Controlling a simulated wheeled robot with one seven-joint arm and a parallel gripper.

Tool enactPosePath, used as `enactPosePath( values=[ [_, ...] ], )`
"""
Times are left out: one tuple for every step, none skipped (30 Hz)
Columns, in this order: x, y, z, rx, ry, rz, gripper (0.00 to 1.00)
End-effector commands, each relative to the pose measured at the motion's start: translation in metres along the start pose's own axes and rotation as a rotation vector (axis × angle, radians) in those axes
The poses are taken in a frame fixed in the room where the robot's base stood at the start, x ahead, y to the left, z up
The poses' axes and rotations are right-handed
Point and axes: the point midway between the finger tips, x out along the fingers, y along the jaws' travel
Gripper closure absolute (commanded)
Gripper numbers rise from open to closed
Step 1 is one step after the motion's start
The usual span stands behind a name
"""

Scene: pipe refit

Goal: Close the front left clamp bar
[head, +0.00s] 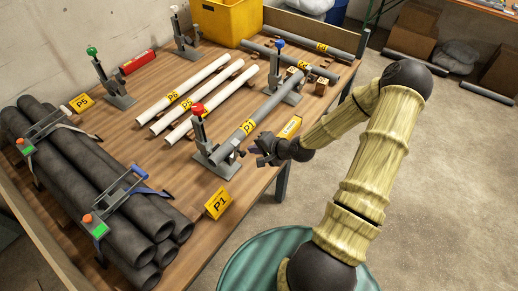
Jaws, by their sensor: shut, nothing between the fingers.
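The clamp with the red knob (198,122) stands at the near edge of the table, the nearer-left one of the upright clamps. Its handle is upright, and its base is bolted flat behind the P1 tag (217,203). A grey pipe (262,107) runs from this clamp to the clamp with the blue knob (282,84). Whether the bar presses on the pipe is too small to tell. My gripper (259,160) is shut and empty, just right of the red-knobbed clamp and beside the pipe's near end, near the table edge. Contact cannot be told.
A green-knobbed clamp (109,80) and a white-knobbed clamp (183,36) stand farther back. White pipes (190,86) lie mid-table. Strapped dark pipes (95,190) fill the left side.

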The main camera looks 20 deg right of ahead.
Motion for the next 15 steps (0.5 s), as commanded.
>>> enactPosePath(
  values=[
    [0.010, 0.000, 0.001, -0.002, -0.003, 0.000, 1.00],
    [0.014, 0.000, 0.001, -0.001, -0.003, 0.001, 1.00],
    [0.021, 0.000, 0.001, -0.001, -0.003, 0.002, 1.00],
    [0.027, 0.000, 0.001, -0.001, -0.003, 0.002, 1.00],
    [0.032, 0.000, 0.001, -0.002, -0.003, 0.001, 1.00],
    [0.038, 0.000, 0.001, -0.002, -0.002, 0.001, 1.00],
    [0.042, 0.000, 0.001, -0.002, -0.002, 0.000, 1.00],
    [0.046, 0.000, 0.001, -0.001, -0.002, 0.001, 1.00],
    [0.051, 0.000, 0.000, -0.002, -0.001, 0.001, 1.00],
    [0.053, 0.000, 0.001, -0.001, -0.001, 0.001, 1.00],
    [0.056, 0.000, 0.001, -0.001, -0.001, 0.001, 1.00],
    [0.058, 0.001, 0.000, 0.000, 0.000, 0.002, 1.00],
    [0.059, 0.001, 0.000, 0.000, 0.000, 0.002, 1.00],
    [0.060, 0.001, 0.000, 0.000, 0.001, 0.002, 1.00],
    [0.060, 0.000, 0.000, 0.000, 0.001, 0.001, 1.00]
  ],
)
